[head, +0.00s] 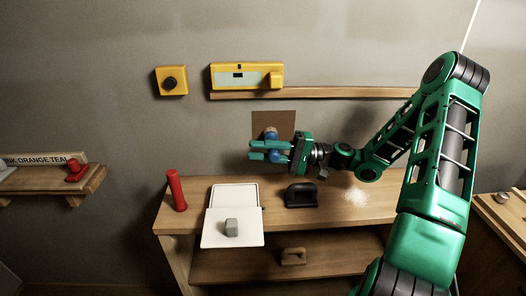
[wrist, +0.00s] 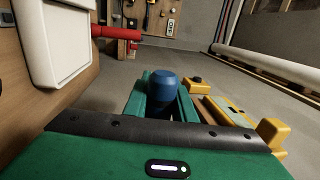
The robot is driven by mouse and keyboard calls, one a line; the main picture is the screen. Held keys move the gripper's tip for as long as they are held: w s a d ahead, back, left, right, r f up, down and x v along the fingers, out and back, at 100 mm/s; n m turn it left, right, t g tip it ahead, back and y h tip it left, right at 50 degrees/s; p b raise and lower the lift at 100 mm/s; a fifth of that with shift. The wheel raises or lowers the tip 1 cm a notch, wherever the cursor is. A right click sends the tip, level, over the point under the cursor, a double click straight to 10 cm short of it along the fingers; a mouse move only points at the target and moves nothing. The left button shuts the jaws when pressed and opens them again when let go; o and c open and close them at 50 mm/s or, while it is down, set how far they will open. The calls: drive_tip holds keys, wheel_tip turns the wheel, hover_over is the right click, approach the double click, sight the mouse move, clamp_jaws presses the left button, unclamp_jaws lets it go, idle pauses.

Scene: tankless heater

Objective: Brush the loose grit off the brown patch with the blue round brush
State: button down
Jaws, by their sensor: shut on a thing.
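The brown patch (head: 287,120) is a square on the grey wall above the workbench. My gripper (head: 265,150) is in front of the wall at the patch's lower edge, its fingers pointing left. It is shut on the blue round brush (head: 272,156); the blue handle also shows between the fingers in the wrist view (wrist: 163,88).
The workbench (head: 340,215) below holds a red cylinder (head: 176,190), an open white case (head: 234,195) with a grey block (head: 231,227), and a black holder (head: 300,195). A wooden ledge (head: 340,93), a yellow panel (head: 247,75) and a yellow knob box (head: 171,80) are on the wall.

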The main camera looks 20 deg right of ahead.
drive_tip(key=shift+a, duration=0.25)
drive_tip(key=shift+s+a, duration=0.25)
drive_tip(key=shift+s, duration=0.55)
drive_tip(key=shift+s+a, duration=0.3)
drive_tip(key=shift+s, duration=0.45)
drive_tip(key=shift+s+a, duration=0.25)
drive_tip(key=shift+s, duration=0.55)
